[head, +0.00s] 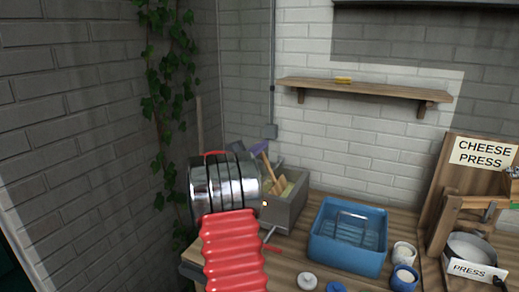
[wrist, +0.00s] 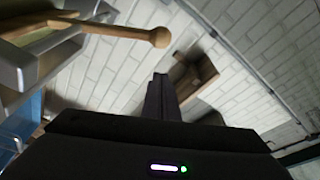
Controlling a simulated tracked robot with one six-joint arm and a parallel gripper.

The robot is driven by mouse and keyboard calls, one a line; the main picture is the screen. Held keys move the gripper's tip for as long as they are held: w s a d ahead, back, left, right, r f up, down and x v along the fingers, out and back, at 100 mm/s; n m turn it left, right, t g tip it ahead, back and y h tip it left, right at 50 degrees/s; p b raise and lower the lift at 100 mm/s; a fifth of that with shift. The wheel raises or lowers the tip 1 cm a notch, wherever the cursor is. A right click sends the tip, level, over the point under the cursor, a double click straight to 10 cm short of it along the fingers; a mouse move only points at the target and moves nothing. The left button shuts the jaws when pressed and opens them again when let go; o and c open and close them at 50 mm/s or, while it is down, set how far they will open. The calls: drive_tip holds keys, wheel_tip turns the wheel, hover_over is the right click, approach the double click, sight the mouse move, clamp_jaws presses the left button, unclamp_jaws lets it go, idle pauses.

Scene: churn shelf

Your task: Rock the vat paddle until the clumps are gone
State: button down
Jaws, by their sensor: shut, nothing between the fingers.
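The grey box-shaped vat (head: 290,212) stands at the back left of the wooden bench. The wooden paddle (head: 268,168) leans up out of it with its handle tilted. In the wrist view the paddle's round-ended handle (wrist: 130,34) crosses the upper left, above the vat's rim (wrist: 48,58). My gripper (wrist: 160,80) is shut and empty, with its dark fingers together. It is apart from the handle in the picture, below and right of its knob. My arm hides part of the vat in the head view.
A blue tub (head: 345,257) with a metal handle stands right of the vat. Small pots (head: 404,279) stand beside it. A wooden cheese press (head: 443,215) is at the right. A wall shelf (head: 370,90) hangs above; ivy (head: 165,75) climbs the left wall.

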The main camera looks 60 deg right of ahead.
drive_tip(key=a+f, duration=0.1)
drive_tip(key=a, duration=0.9)
drive_tip(key=shift+w, duration=0.35)
drive_tip(key=c, duration=2.5)
unclamp_jaws()
drive_tip(key=shift+c, duration=0.2)
drive_tip(key=o, duration=0.3)
drive_tip(key=shift+w+d+f, duration=0.1)
drive_tip(key=shift+w+f, duration=0.2)
drive_tip(key=shift+o, duration=0.8)
drive_tip(key=shift+w+d+f+n, duration=0.1)
drive_tip(key=shift+w+d+n, duration=0.05)
drive_tip(key=shift+w+n, duration=0.2)
drive_tip(key=o, duration=0.5)
drive_tip(key=n, duration=0.1)
drive_tip(key=w+n, duration=0.1)
drive_tip(key=n, duration=0.1)
drive_tip(key=shift+w+d+f+n+t+y, duration=0.25)
drive_tip(key=shift+d+t+y, duration=0.05)
drive_tip(key=shift+c, duration=0.2)
drive_tip(key=shift+o, duration=1.1)
drive_tip(key=n, duration=0.2)
drive_tip(key=w+n, duration=0.1)
drive_tip(key=n, duration=0.1)
drive_tip(key=shift+w+d+f, duration=0.1)
drive_tip(key=shift+d, duration=0.15)
drive_tip(key=n, duration=0.4)
drive_tip(key=shift+w+d+f+t, duration=0.1)
drive_tip(key=shift+w+t, duration=0.25)
drive_tip(key=shift+t, duration=0.05)
